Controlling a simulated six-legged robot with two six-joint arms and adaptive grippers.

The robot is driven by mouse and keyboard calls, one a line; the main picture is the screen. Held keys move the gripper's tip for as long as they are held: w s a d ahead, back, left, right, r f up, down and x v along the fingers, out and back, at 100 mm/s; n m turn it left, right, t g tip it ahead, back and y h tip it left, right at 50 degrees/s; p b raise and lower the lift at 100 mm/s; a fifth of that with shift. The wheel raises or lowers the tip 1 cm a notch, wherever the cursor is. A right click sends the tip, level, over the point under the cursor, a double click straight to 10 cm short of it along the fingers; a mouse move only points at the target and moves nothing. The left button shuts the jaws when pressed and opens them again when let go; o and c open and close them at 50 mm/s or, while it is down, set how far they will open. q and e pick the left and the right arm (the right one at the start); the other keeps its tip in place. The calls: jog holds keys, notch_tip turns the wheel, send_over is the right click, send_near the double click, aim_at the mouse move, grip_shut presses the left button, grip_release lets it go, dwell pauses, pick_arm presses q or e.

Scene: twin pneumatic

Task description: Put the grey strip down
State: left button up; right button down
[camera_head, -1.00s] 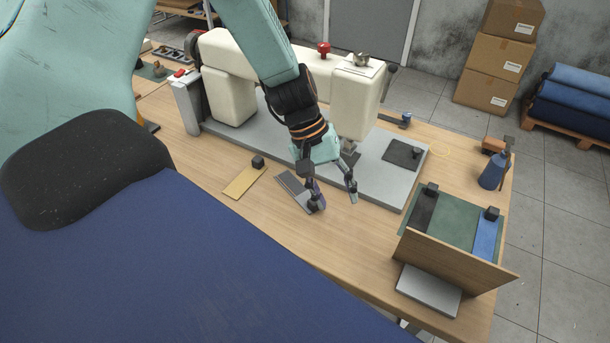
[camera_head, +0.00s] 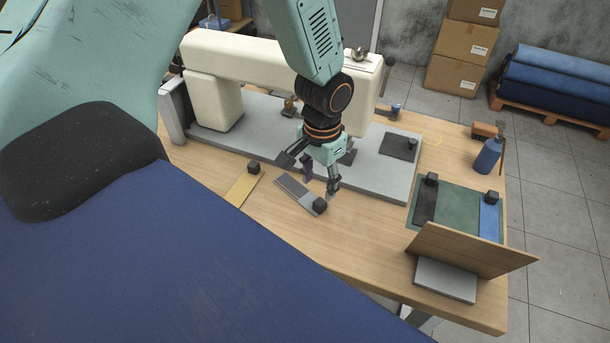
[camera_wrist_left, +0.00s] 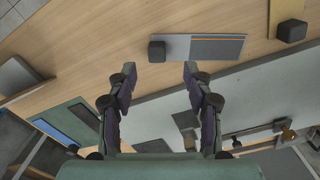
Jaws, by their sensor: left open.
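The grey strip (camera_head: 295,190) lies flat on the wooden table in front of the sewing machine base, with a dark cube (camera_head: 320,206) on its near end. The strip also shows in the left wrist view (camera_wrist_left: 215,47), with its cube (camera_wrist_left: 157,51) at the left end. My left gripper (camera_head: 320,183) is just behind and above the strip. In the left wrist view its two fingers (camera_wrist_left: 158,82) are spread apart with nothing between them, and the strip lies clear beyond the tips. My right gripper is not in view.
A tan strip (camera_head: 242,189) with a dark cube lies to the left. The cream sewing machine (camera_head: 235,65) stands behind on a grey base. At right, a green mat (camera_head: 460,212) holds a black strip and a blue strip (camera_head: 489,220), behind an upright wooden board (camera_head: 470,252). Table front is clear.

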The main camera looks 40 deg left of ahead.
aim_at(320, 202)
pick_arm(q)
jog(key=f, duration=0.5)
jog(key=shift+d+f+b, duration=0.3)
jog(key=shift+b, duration=0.1)
jog(key=shift+a+f, duration=0.15)
jog(key=shift+f, duration=0.2)
jog(key=shift+w+d+r, duration=0.1)
jog(key=shift+d, duration=0.1)
jog(key=shift+c, duration=0.7)
jog(key=shift+a, duration=0.15)
jog(key=c, duration=0.6)
grip_shut()
